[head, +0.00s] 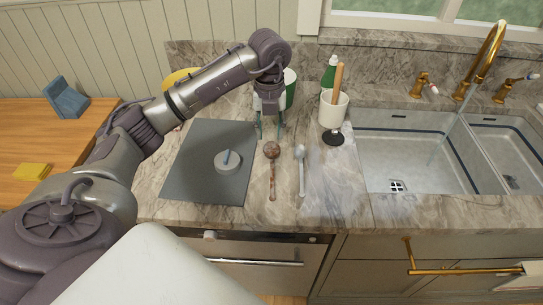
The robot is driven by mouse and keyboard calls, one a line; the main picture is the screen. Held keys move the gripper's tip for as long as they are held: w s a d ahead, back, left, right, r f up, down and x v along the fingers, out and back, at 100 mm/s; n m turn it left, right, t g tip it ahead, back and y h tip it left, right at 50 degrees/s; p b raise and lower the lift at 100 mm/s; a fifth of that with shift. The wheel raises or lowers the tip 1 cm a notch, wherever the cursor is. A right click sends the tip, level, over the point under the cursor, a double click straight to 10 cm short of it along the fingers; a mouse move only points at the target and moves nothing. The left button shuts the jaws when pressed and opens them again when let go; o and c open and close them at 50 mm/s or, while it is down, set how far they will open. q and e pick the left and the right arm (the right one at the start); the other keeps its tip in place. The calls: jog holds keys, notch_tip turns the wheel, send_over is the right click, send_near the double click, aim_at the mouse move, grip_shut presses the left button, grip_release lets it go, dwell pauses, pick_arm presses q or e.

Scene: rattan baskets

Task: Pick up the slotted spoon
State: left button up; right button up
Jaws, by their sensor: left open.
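Two long utensils lie side by side on the marble counter, heads toward the back wall. One is a brown spoon (272,172) with a round head; the other is a pale grey spoon (301,170) to its right. Slots are too small to make out, so I cannot tell which is the slotted spoon. My left gripper (269,131) points down with its fingers apart and empty, just behind the brown spoon's head. I cannot tell its exact height above the counter. My right gripper is not in view.
A dark grey board (195,183) with a round grey lidded item (228,162) lies left of the spoons. A white crock (333,108), a green bottle (328,76) and a black round object (332,138) stand right. The sink (400,150) is farther right.

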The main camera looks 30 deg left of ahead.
pick_arm(q)
jog(key=p, duration=0.2)
send_over(272, 165)
jog(key=f, duration=0.7)
jog(key=shift+s+a+f, duration=0.1)
jog(key=shift+s+f, duration=0.25)
jog(key=shift+f, duration=0.25)
jog(key=f, duration=0.1)
jog(key=f+p, duration=0.1)
jog(key=f, duration=0.1)
jog(key=f+p, duration=0.1)
jog(key=shift+w+f, duration=0.25)
jog(key=shift+w, duration=0.1)
jog(key=shift+f, duration=0.25)
grip_shut()
